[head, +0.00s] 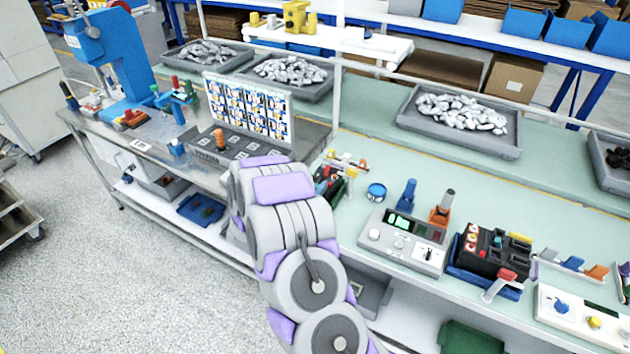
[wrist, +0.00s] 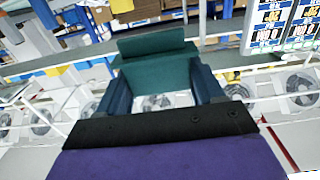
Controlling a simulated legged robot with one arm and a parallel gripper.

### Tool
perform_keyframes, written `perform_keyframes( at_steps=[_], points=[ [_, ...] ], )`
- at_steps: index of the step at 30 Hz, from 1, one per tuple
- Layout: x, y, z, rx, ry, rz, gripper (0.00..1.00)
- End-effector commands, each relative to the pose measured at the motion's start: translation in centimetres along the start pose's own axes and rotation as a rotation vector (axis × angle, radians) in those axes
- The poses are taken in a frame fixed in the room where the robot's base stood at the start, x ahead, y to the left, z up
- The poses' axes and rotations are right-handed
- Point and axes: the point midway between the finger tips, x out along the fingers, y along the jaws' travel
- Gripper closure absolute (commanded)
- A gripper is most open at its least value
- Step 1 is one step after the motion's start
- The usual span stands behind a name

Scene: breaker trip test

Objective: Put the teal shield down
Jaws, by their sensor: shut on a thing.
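In the wrist view my gripper (wrist: 160,78) reaches forward with its two dark fingers on either side of a gap. It is shut on the teal shield (wrist: 156,46), a dark teal piece at the fingertips, held up with its flat face showing. White shapes behind show through the gap between the fingers. In the head view my grey and purple arm extends over the front edge of the workbench. It hides my gripper and the shield there.
The green-topped workbench (head: 370,142) carries a grey meter box (head: 405,240), a black breaker unit (head: 492,250) and a blue round tin (head: 376,192). A picture board (head: 248,108) and a blue press (head: 112,55) stand left. Trays of white parts (head: 458,118) lie behind. Bare benchtop shows between.

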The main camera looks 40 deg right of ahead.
Motion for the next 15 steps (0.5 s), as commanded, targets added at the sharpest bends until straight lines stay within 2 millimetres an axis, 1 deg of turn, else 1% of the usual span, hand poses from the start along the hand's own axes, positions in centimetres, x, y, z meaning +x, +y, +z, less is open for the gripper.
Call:
perform_keyframes(
  at_steps=[1,6,9,15],
  points=[
    [1.3,-0.3,0.2,0.002,0.002,0.003,0.67],
    [4.5,-1.4,0.6,0.001,0.001,0.0,0.67],
    [5.5,-1.6,0.6,0.0,0.001,0.001,0.67],
    [6.5,-2.0,0.6,0.001,0.001,0.001,0.67]
  ],
)
